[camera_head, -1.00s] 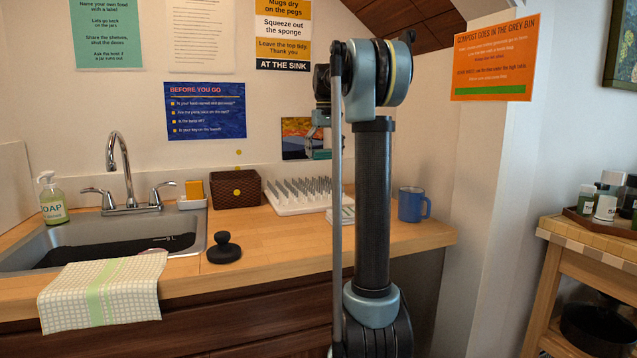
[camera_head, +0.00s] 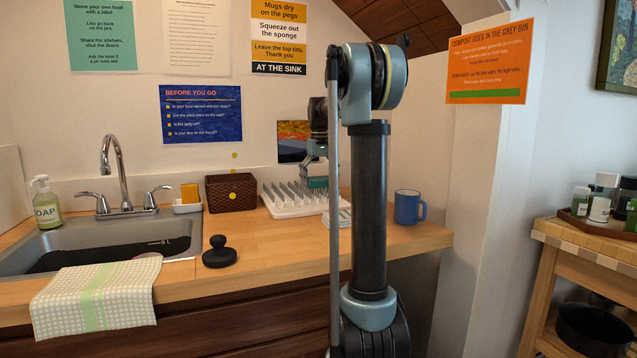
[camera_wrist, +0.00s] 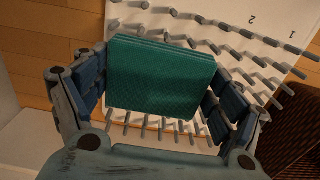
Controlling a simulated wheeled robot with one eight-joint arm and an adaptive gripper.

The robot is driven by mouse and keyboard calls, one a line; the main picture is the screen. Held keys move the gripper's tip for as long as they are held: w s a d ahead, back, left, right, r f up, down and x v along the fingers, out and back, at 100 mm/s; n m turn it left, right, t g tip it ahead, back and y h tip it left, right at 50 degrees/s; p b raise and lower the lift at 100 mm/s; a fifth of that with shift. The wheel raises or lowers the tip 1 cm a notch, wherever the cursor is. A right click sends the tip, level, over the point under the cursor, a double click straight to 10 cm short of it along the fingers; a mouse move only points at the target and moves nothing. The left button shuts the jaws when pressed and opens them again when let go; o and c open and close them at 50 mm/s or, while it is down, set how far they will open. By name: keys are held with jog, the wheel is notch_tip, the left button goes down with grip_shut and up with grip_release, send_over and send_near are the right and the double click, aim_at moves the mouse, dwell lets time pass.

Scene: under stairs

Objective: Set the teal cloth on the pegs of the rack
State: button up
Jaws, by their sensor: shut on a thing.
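The teal cloth (camera_wrist: 160,78) is a folded, flat block in the wrist view, held between the two fingers of my gripper (camera_wrist: 160,98). The rack (camera_wrist: 225,25) has a white base with rows of grey pegs and shows behind and around the cloth. In the head view the rack (camera_head: 282,212) lies on the counter by the back wall. My gripper (camera_head: 316,168) is just above its right part, partly hidden by my arm. A small teal edge of the cloth (camera_head: 316,183) shows there. I cannot tell whether the cloth touches the pegs.
A brown woven basket (camera_head: 233,192) stands just left of the rack. A blue mug (camera_head: 408,207) stands to the right, beyond my arm. A black knobbed object (camera_head: 220,252) and the sink (camera_head: 95,245) are at the left.

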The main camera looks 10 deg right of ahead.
aim_at(319, 178)
jog(key=o, duration=0.8)
jog(key=shift+o, duration=0.2)
notch_tip(319, 178, up, 12)
dwell(0.5)
